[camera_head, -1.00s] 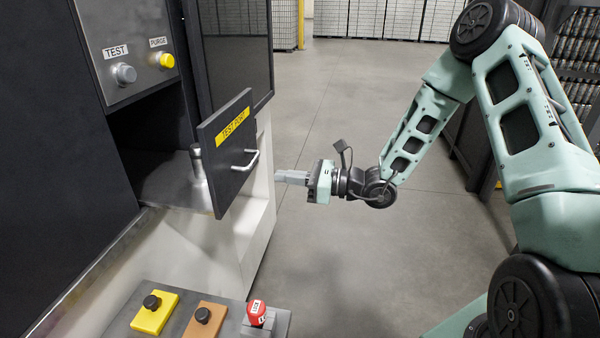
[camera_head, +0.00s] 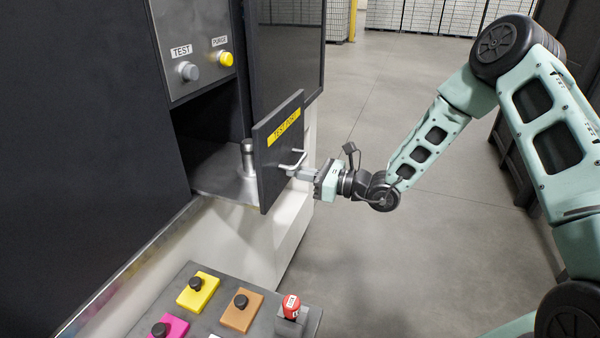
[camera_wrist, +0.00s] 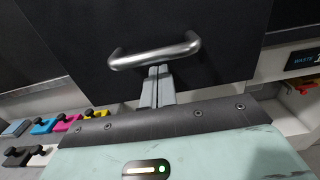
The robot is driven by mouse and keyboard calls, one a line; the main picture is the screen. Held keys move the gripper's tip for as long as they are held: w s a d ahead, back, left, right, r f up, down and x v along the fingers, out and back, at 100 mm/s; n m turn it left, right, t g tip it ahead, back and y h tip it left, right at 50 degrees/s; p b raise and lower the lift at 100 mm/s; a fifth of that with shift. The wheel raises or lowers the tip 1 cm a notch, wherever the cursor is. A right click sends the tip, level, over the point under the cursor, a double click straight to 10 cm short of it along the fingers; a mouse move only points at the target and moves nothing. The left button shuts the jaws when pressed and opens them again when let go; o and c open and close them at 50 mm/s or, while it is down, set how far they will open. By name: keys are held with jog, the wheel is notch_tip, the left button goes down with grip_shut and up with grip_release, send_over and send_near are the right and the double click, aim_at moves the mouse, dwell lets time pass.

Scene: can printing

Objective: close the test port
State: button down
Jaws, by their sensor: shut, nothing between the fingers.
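The test port door (camera_head: 279,150) is a dark panel with a yellow TEST PORT label, and it stands open, swung out from the machine. Its silver bar handle (camera_head: 293,163) is on the outer face; it also shows in the wrist view (camera_wrist: 155,52). My gripper (camera_head: 302,172) is shut and empty, its fingertips at the handle. In the wrist view the fingertips (camera_wrist: 159,71) are just below the middle of the bar; I cannot tell whether they touch it. Inside the open port a metal can or bottle (camera_head: 247,157) stands on a metal shelf.
A panel with TEST (camera_head: 188,71) and PURGE (camera_head: 225,59) buttons is above the opening. Below is a grey console (camera_head: 222,318) with coloured switch plates and a red knob (camera_head: 291,306). The floor (camera_head: 400,230) to the right is clear.

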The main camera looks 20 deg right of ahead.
aim_at(236, 167)
jog(key=b+x, duration=0.6)
jog(key=x, duration=1.2)
jog(key=shift+f, duration=0.15)
jog(key=shift+w+a+r, duration=0.1)
jog(key=shift+a+r, duration=0.1)
jog(key=shift+r, duration=0.15)
